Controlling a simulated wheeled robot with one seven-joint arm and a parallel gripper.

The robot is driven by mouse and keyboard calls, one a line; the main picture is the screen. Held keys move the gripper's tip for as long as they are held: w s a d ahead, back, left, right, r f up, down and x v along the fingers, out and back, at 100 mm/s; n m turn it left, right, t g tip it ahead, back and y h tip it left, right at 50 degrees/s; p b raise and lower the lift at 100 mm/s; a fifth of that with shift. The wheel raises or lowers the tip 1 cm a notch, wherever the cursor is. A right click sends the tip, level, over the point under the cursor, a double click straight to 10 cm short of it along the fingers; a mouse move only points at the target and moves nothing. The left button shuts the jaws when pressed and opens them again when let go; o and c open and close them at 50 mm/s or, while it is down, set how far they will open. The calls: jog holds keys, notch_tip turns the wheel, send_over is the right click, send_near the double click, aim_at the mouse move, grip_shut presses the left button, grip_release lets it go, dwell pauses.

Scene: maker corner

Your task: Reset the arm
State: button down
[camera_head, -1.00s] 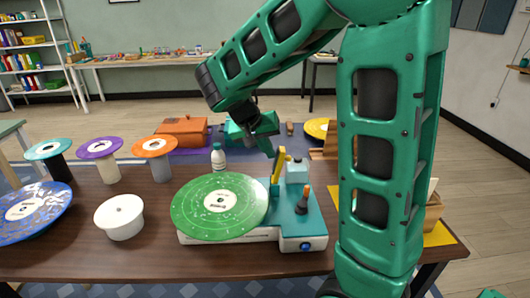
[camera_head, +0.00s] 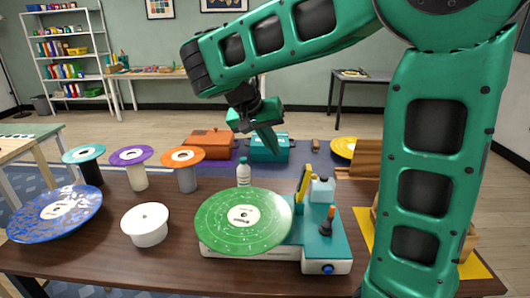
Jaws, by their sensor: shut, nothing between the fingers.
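My green arm reaches up from the right side of the view and bends left. My gripper (camera_head: 268,138) hangs from it above the back part of the table, pointing down. Its fingers are together with nothing between them. It is apart from the things on the table below and in front of it.
A turntable (camera_head: 325,245) with a green record (camera_head: 243,219) stands at the table's front. A white bottle (camera_head: 243,172) stands behind it. Left are a white round stand (camera_head: 147,226), a blue record (camera_head: 54,213) and three disc-topped posts. An orange case (camera_head: 208,143) and teal case (camera_head: 277,147) sit behind.

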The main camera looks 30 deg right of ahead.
jog(key=s+d+f+g+y, duration=0.15)
jog(key=s+d+f, duration=0.25)
jog(key=s+d, duration=0.65)
jog(key=s+a+f+y, duration=0.1)
jog(key=s+f+y, duration=0.1)
jog(key=s, duration=0.6)
jog(key=s+a+f+n+y, duration=0.1)
jog(key=s+a+f+y, duration=0.1)
jog(key=s+f, duration=0.3)
jog(key=s+y, duration=0.1)
jog(key=s, duration=0.3)
jog(key=shift+a, duration=0.3)
jog(key=shift+w+a, duration=0.1)
